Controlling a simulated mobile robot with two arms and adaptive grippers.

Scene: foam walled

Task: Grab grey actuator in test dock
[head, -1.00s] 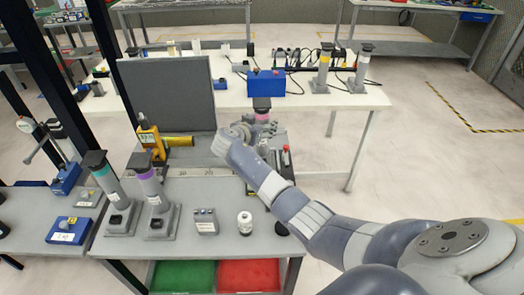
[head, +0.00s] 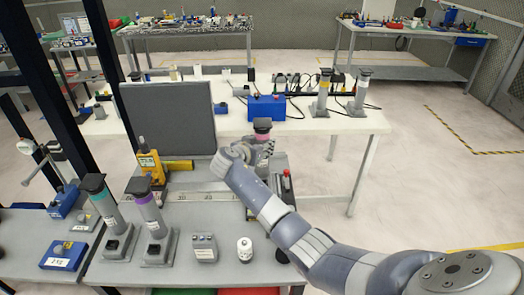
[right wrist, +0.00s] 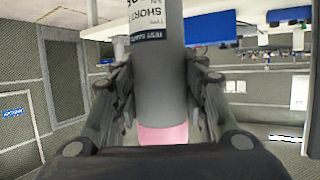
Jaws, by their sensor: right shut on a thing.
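A grey actuator (right wrist: 158,60) with a pink band and printed lettering stands between the fingers of my right gripper (right wrist: 160,100) in the right wrist view. The fingers are shut on it from both sides. In the head view the actuator's dark cap and pink band (head: 262,132) show above my right gripper (head: 264,148), at the right rear of the grey bench. My wrist hides much of its body, and I cannot tell whether its base touches the test dock. My left gripper is not in view.
Two other actuators, with a teal band (head: 108,212) and a purple band (head: 150,215), stand at the bench's left. A dark grey panel (head: 168,115) rises left of my gripper. A yellow device (head: 148,165) stands before it. A white table (head: 345,122) lies behind.

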